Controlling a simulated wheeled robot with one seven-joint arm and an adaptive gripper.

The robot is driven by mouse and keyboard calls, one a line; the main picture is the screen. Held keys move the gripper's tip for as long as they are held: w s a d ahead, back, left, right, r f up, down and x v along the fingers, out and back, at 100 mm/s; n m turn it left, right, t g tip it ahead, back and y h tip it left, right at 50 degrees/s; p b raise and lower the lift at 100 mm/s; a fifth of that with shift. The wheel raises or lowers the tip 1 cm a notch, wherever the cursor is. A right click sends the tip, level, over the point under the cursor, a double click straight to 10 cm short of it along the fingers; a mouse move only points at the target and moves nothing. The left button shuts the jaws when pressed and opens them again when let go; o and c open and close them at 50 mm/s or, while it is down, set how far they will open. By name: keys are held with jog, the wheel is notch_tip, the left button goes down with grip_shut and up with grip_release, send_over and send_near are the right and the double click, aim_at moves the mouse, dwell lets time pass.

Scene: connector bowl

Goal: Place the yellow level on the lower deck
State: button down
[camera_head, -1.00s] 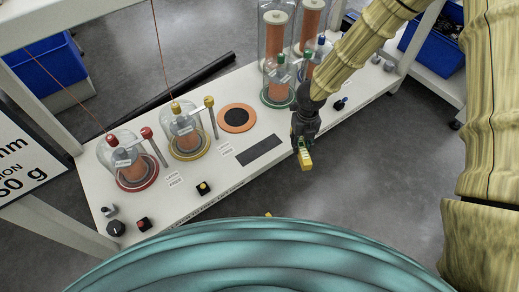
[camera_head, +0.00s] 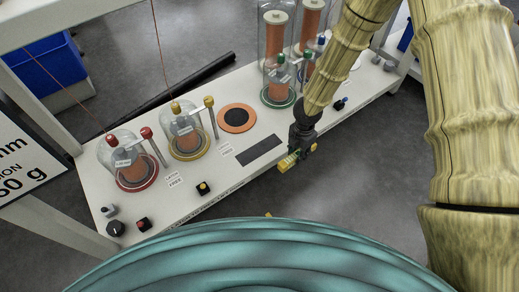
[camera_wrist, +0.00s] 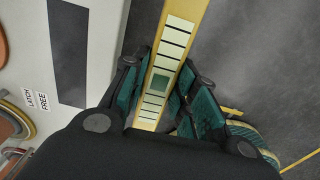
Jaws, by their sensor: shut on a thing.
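The yellow level (camera_head: 287,163) is held in my gripper (camera_head: 297,153), off the front edge of the white bench and over the grey floor. In the wrist view the level (camera_wrist: 175,35) is a long yellow bar with pale marked panels and a green window, lying between the dark green finger pads (camera_wrist: 160,92). My gripper is shut on it. The near end of the level is hidden by the gripper body. I cannot tell which surface is the lower deck.
The white bench (camera_head: 215,188) carries a red-based glass jar (camera_head: 123,160), a yellow-based jar (camera_head: 186,135), an orange ring with a black centre (camera_head: 237,118), a dark rectangle (camera_head: 259,150) and several tall cylinders at the back right. Knobs line its front edge.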

jog(key=shift+w+a+f, duration=0.2)
jog(key=shift+a, duration=0.1)
jog(key=w+a+b, duration=0.2)
jog(key=a, duration=0.2)
jog(key=w+a+f+b, duration=0.1)
jog(key=w+a, duration=0.1)
jog(key=a, duration=0.2)
jog(key=w+a+b, duration=0.2)
jog(key=w+a, duration=0.1)
jog(key=a, duration=0.1)
jog(key=shift+a+f+b, duration=0.15)
jog(key=shift+a+b, duration=0.15)
jog(key=shift+a, duration=0.1)
jog(key=f+b, duration=0.3)
jog(key=shift+w+a+f, duration=0.15)
jog(key=shift+a+f, duration=0.15)
jog(key=shift+a, duration=0.05)
jog(key=c, duration=1.1)
grip_release()
jog(key=shift+f, duration=0.1)
